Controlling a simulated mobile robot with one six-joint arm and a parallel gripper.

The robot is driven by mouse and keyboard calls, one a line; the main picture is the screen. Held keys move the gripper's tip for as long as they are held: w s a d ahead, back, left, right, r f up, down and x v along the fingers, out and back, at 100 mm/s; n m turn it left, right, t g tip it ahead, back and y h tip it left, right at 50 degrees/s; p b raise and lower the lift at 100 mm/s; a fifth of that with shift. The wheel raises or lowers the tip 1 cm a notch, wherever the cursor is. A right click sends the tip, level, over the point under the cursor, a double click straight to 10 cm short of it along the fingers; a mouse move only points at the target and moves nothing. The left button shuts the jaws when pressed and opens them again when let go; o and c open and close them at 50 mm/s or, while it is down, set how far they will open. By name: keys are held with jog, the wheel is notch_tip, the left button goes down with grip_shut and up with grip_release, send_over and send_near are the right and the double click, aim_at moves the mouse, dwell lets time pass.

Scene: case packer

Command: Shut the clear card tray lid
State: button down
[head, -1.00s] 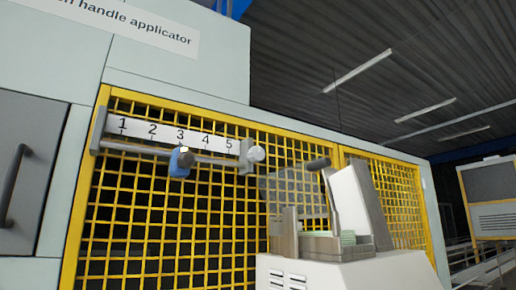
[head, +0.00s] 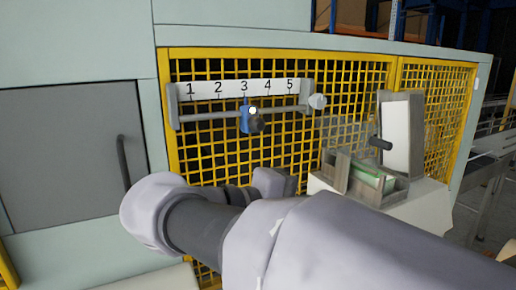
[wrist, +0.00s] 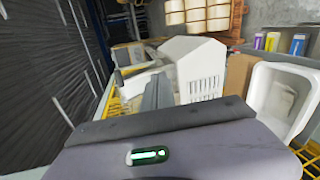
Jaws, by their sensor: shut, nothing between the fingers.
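The card tray (head: 343,172) is a grey open box holding green cards (head: 370,175) on a white housing, at the right of the head view. Its clear lid (head: 348,133) looks raised above the tray, faint against the yellow mesh. A dark handle (head: 380,144) sticks out near it. My gripper (head: 285,182) is left of the tray in the head view, apart from it and partly hidden by my arm. In the wrist view my gripper's fingers (wrist: 158,90) are together and empty, pointing toward the white housing (wrist: 202,68). The lid is hard to make out there.
A grey frame with a white panel (head: 402,135) stands behind the tray. A numbered scale (head: 245,88) with a blue slider (head: 246,116) is on the yellow mesh guard. A white bin (wrist: 280,95) is at the right of the wrist view.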

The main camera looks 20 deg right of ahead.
notch_tip(320, 180, up, 8)
jog(key=w+a+h+p, duration=0.2)
jog(key=w+a, duration=0.1)
send_near(379, 144)
jog(key=shift+m+t, duration=0.3)
jog(key=shift+m, duration=0.1)
jog(key=d, duration=0.6)
jog(key=shift+w+d+f, duration=0.25)
jog(key=shift+d+f, duration=0.05)
jog(key=shift+d, duration=0.1)
jog(key=shift+r, duration=0.1)
